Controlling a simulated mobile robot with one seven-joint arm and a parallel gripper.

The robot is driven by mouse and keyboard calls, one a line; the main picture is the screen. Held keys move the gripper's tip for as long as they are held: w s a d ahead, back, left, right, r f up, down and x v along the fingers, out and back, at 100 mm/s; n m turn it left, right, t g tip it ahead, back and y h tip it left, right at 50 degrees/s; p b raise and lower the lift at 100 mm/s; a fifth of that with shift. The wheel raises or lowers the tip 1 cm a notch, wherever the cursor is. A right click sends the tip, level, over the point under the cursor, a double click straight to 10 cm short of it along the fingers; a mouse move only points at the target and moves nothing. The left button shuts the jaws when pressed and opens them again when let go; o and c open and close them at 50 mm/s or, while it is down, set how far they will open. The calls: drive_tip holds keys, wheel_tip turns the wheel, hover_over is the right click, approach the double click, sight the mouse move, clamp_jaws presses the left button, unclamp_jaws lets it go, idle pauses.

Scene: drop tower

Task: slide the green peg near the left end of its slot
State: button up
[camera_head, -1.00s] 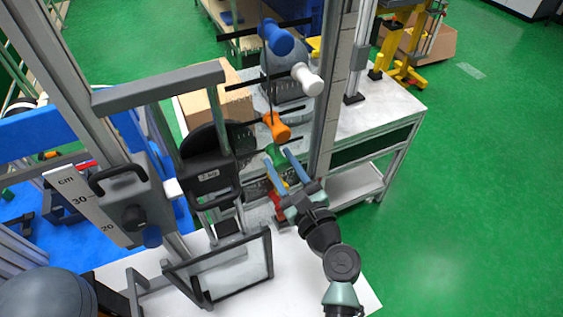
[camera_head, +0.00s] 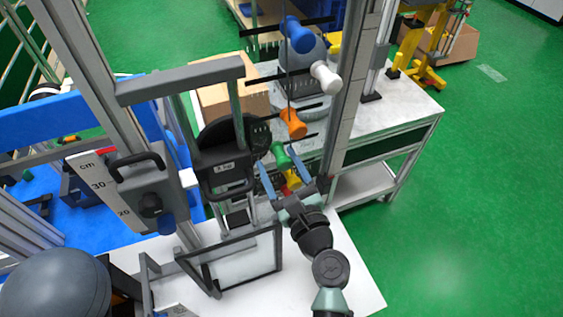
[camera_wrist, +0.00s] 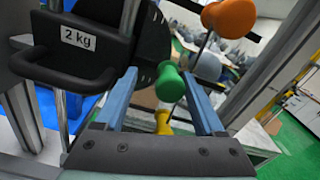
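The green peg (camera_head: 282,156) sticks out of the board below the orange peg (camera_head: 293,122). In the wrist view the green peg (camera_wrist: 170,84) is between the two blue fingers of my gripper (camera_wrist: 166,88), nearer the right finger. My gripper (camera_head: 278,172) is open, and its fingers flank the peg with a visible gap on the left side. Whether the right finger touches the peg I cannot tell. The peg's slot is mostly hidden; a dark slot line shows around the peg in the head view.
A black 2 kg weight (camera_wrist: 80,45) on its carriage is close to the left of my gripper. The orange peg (camera_wrist: 229,17) is above right, and a yellow peg (camera_wrist: 163,122) is below. White (camera_head: 325,78) and blue (camera_head: 298,35) pegs sit higher. A grey upright stands to the right.

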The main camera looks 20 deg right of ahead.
drive_tip(key=shift+d, duration=0.2)
drive_tip(key=shift+s, duration=0.25)
drive_tip(key=s+b, duration=0.2)
drive_tip(key=s, duration=1)
drive_tip(key=shift+s+d, duration=0.15)
drive_tip(key=shift+s, duration=0.05)
